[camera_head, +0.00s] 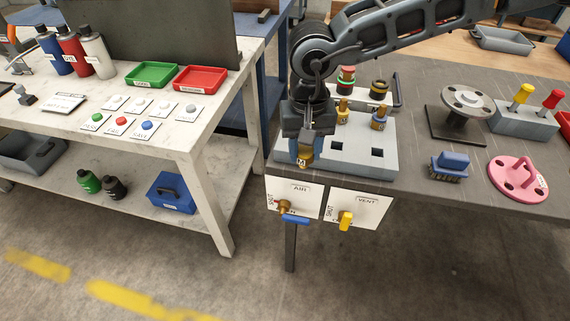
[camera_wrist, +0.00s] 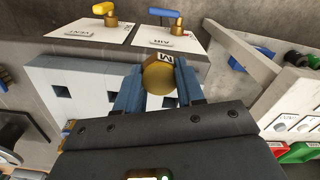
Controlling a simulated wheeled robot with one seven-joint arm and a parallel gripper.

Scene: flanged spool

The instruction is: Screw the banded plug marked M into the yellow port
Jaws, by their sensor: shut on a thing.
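My gripper (camera_head: 305,148) is shut on a brass-coloured plug (camera_head: 305,159), which points downward at the left front of the grey block. In the wrist view the plug (camera_wrist: 159,80) sits between the blue fingers, with a white tag lettered M at its edge. Whether it touches the block is unclear. Two other brass-coloured plugs (camera_head: 342,111) (camera_head: 379,117) stand in the block's back row. I cannot tell for certain which is the yellow port.
The grey block (camera_head: 350,163) has square holes. Below the table edge are the AIR valve (camera_head: 287,207) and VENT valve (camera_head: 345,219). To the right are a blue brush (camera_head: 449,165), a pink flanged part (camera_head: 516,176) and a metal spool (camera_head: 461,108). A gap separates the white table.

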